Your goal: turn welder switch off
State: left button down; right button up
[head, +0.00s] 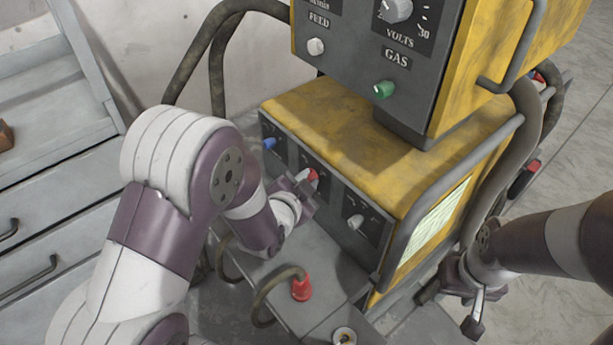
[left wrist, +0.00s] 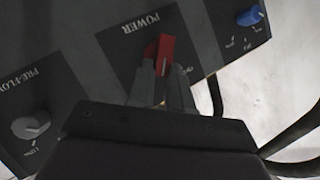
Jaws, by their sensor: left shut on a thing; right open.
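The welder (head: 335,125) is a yellow machine with a dark front panel. Its red power switch (head: 312,174) sits in the middle of the lower panel, under the label POWER, which reads in the left wrist view. My left gripper (head: 303,184) is at that panel, shut on the red switch (left wrist: 166,54); its two fingers (left wrist: 163,80) sit on either side of the switch's lower part. The fingers hide part of the switch and its markings. My right gripper (head: 474,308) is open and empty, low at the right of the welder.
A blue knob (head: 269,143) and a white pre-flow knob (head: 355,222) flank the switch. A green gas knob (head: 384,90) is on the upper box. A bent side rail (head: 433,205) and cables stand at the right. A red plug (head: 301,288) is below. Grey drawers (head: 50,235) are at left.

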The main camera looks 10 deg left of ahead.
pick_arm(q)
jog(key=shift+w+a+r+n+g+h+p, duration=0.1)
jog(key=shift+w+a+n+g+h+p, duration=0.35)
jog(key=shift+n+g+h+p, duration=1.95)
jog(key=shift+w+a+n+t+h+p, duration=0.25)
jog(key=shift+a+n+p, duration=0.3)
jog(key=shift+p, duration=3.95)
jog(key=shift+w+a+r+n+g+h+p, duration=0.1)
jog(key=shift+w+a+n+g+h+p, duration=0.8)
jog(key=shift+p, duration=2.55)
jog(key=shift+s+d+f+n+g+h, duration=0.1)
jog(key=shift+s+d+n+g+h, duration=0.25)
jog(key=shift+s+n+g, duration=0.1)
jog(key=c, duration=1.1)
grip_release()
jog(key=shift+o, duration=0.2)
